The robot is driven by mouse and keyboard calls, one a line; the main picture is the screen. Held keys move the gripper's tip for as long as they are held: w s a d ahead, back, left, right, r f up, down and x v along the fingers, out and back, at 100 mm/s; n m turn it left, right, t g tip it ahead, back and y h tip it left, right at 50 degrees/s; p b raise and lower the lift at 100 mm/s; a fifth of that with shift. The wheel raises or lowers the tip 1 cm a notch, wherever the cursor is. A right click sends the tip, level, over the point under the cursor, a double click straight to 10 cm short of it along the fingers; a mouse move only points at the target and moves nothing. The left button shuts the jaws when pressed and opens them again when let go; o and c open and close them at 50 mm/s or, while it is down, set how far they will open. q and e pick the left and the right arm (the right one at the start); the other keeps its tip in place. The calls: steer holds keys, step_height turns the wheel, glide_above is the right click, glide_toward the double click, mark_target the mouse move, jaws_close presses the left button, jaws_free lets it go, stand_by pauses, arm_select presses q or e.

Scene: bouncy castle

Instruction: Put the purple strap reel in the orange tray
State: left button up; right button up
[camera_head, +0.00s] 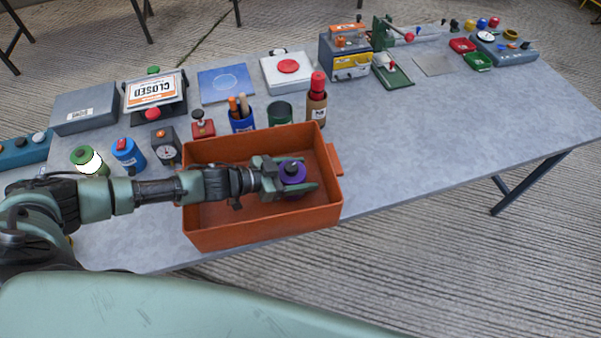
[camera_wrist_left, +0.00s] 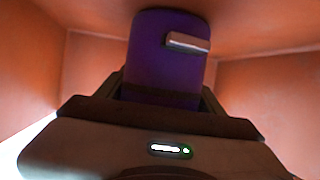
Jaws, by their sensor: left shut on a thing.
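The purple strap reel (camera_head: 292,173) is between the fingers of my left gripper (camera_head: 290,180), which is shut on it. The orange tray (camera_head: 265,232) stands on the grey table near its front edge. My left arm reaches in over the tray's left side, and the gripper and reel are within its walls toward the right end. In the left wrist view the reel (camera_wrist_left: 165,60) fills the middle, with a metal peg on it and orange tray walls (camera_wrist_left: 260,85) around. I cannot tell whether the reel touches the tray floor. My right gripper is not in view.
Behind the tray stand a blue pen cup (camera_head: 241,121), a dark green cup (camera_head: 280,113) and a red-topped bottle (camera_head: 317,100). A green-and-white reel (camera_head: 88,160) and a blue canister (camera_head: 127,153) stand left. The table right of the tray (camera_head: 430,140) is clear.

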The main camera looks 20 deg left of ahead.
arm_select(q)
steer(key=o, duration=1.9)
steer(key=shift+f, duration=0.1)
steer(key=shift+r, duration=0.25)
steer(key=b+v, duration=0.1)
steer(key=v, duration=0.5)
steer(key=shift+s+a+f, duration=0.1)
steer(key=shift+s+a, duration=0.05)
steer(key=shift+a, duration=0.1)
steer(key=shift+s+a+r, duration=0.3)
